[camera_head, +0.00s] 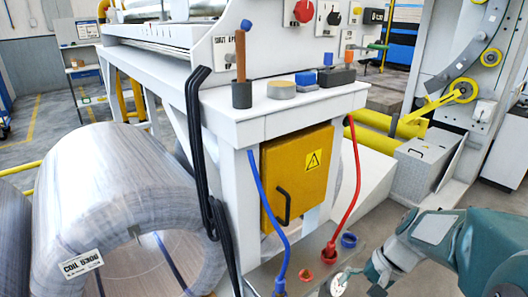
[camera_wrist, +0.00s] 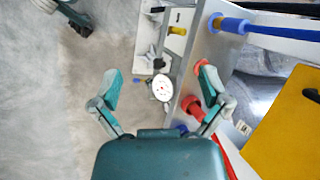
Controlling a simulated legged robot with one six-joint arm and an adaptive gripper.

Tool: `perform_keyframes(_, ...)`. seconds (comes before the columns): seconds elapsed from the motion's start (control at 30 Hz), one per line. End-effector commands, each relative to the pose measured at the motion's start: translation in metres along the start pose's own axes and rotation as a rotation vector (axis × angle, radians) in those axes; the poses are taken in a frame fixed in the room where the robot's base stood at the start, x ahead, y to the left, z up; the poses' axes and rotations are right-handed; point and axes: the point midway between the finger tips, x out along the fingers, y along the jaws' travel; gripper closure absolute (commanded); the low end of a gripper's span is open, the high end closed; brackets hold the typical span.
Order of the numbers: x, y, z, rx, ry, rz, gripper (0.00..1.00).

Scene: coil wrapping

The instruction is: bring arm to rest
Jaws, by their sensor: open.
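My arm reaches in from the lower right in the head view, and my gripper (camera_head: 362,279) is low beside the white machine frame. In the wrist view both fingers of my gripper (camera_wrist: 160,76) are spread wide apart, with nothing pinched between them. A white round disc (camera_wrist: 161,88) shows in the space between the fingers, apart from both. In the head view the disc (camera_head: 340,284) is just left of the fingers; what it is fixed to is not clear. The right finger is close to red fittings (camera_wrist: 192,106) in the wrist view; contact cannot be told.
A blue hose (camera_head: 269,210) and a red hose (camera_head: 355,185) hang beside the yellow cabinet door (camera_head: 298,172). A blue ring (camera_head: 348,240) and red ring (camera_head: 305,275) sit low on the machine. A large coil (camera_head: 110,190) stands left.

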Motion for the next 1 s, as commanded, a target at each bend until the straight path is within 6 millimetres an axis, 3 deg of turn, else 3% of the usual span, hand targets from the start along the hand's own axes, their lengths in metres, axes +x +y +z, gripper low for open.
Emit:
perform_keyframes(0.27, -0.031, -0.015, 0.056, -0.262, 0.207, 0.136, 0.04)
perform_keyframes(0.6, -0.060, -0.016, 0.113, -0.558, 0.480, 0.248, 0.04)
perform_keyframes(0.8, -0.070, -0.013, 0.131, -0.667, 0.594, 0.278, 0.04)
perform_keyframes(1.0, -0.071, -0.011, 0.134, -0.686, 0.615, 0.286, 0.04)
